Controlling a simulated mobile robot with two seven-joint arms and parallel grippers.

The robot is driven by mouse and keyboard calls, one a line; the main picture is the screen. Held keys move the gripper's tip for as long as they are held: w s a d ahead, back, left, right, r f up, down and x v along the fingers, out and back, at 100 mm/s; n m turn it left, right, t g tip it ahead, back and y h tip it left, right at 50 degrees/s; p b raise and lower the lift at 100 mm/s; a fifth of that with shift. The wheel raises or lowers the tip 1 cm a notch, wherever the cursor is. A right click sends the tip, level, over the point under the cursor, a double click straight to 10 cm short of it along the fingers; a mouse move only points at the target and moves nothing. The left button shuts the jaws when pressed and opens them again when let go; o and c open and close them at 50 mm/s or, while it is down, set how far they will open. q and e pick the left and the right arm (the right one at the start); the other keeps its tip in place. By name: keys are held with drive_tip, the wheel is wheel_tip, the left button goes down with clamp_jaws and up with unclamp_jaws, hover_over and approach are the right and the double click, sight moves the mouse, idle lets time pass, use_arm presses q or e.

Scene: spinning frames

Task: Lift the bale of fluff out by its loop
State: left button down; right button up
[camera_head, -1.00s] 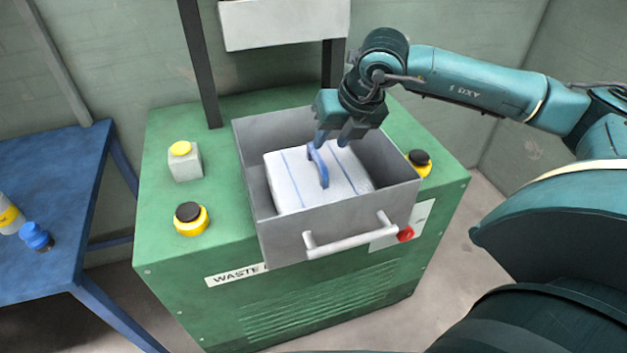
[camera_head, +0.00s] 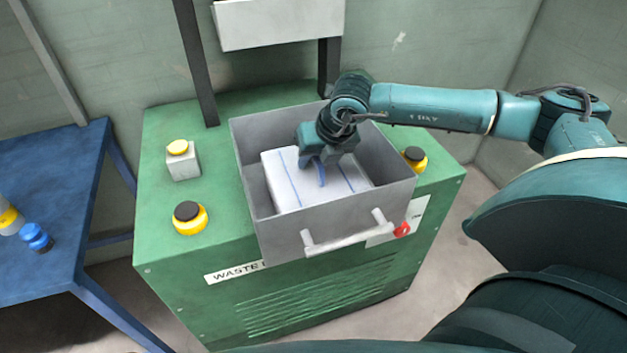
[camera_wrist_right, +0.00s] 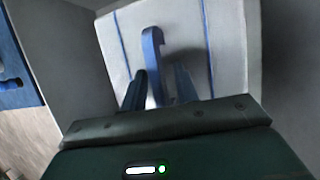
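The white bale of fluff (camera_head: 303,192), with blue straps, sits in a grey open-topped box (camera_head: 285,235). Its blue loop (camera_head: 321,176) stands up from the middle of its top. My right gripper (camera_head: 318,160) is down in the box, over the bale and at the loop, hiding part of both. In the right wrist view the loop (camera_wrist_right: 151,50) passes between the open fingers (camera_wrist_right: 160,78), with a gap visible on its right side. Whether a finger touches the loop or bale, I cannot tell. My left gripper is not in view.
The box has a front handle (camera_head: 345,237) and sits on a green machine (camera_head: 160,225). Yellow-and-black buttons (camera_head: 190,217) and a yellow-topped grey block (camera_head: 183,163) flank it. A blue table (camera_head: 60,190) with bottles stands at left. The box walls surround the gripper closely.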

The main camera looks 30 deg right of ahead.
clamp_jaws()
drive_tip(key=shift+r, duration=0.1)
idle(1.1)
